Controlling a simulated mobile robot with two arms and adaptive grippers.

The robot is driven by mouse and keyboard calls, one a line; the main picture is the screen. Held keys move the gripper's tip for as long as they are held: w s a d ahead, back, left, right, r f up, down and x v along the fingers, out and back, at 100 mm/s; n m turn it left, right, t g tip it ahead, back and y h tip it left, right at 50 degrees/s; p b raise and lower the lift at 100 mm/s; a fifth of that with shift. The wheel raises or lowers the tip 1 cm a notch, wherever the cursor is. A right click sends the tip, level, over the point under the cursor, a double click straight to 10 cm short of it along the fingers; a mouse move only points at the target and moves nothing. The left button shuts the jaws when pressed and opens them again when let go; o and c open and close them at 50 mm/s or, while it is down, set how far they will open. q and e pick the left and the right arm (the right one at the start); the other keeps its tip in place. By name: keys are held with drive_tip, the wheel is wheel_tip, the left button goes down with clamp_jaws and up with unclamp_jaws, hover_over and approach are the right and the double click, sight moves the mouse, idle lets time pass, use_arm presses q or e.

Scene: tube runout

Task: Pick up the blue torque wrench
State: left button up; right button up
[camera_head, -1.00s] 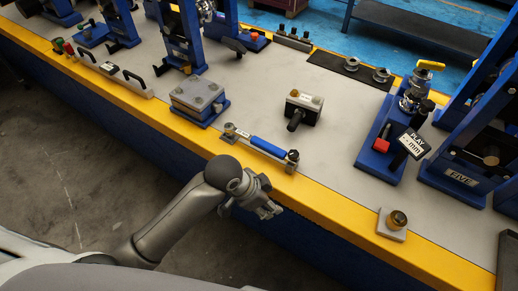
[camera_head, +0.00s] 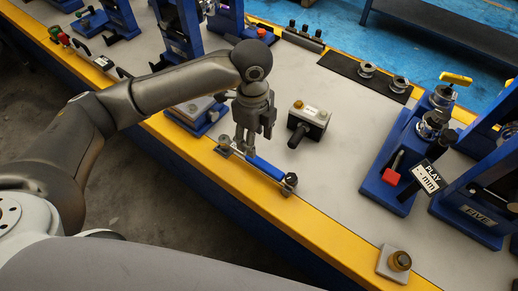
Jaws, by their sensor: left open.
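The blue torque wrench (camera_head: 267,171) lies along the bench's front edge, near the yellow border. Its blue handle points to the lower right and ends near a dark knob (camera_head: 290,181). My left gripper (camera_head: 243,148) points down over the wrench's left part, with its fingertips close to it. The gripper is open. I cannot tell whether the fingers touch the wrench; they hide part of it. My right gripper is not in view.
A box with a black handle (camera_head: 308,122) stands just behind the wrench. A grey block on a blue base (camera_head: 196,114) is partly behind my arm. A blue valve fixture (camera_head: 395,170) and a small brass-topped block (camera_head: 394,262) are to the right. Bare bench lies between them.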

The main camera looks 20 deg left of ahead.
use_arm(q)
drive_tip(key=shift+w+a+f, duration=0.1)
drive_tip(key=shift+a, duration=0.1)
hover_over(255, 159)
wheel_tip(255, 159, down, 4)
drive_tip(key=shift+a+f, duration=0.15)
drive_tip(key=shift+f, duration=0.35)
wheel_tip(255, 159, down, 4)
drive_tip(key=shift+f, duration=0.55)
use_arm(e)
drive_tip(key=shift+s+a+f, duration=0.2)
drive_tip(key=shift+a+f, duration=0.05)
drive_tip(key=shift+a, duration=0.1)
use_arm(q)
drive_tip(key=shift+c, duration=1.1)
drive_tip(key=shift+w, duration=0.1)
clamp_jaws()
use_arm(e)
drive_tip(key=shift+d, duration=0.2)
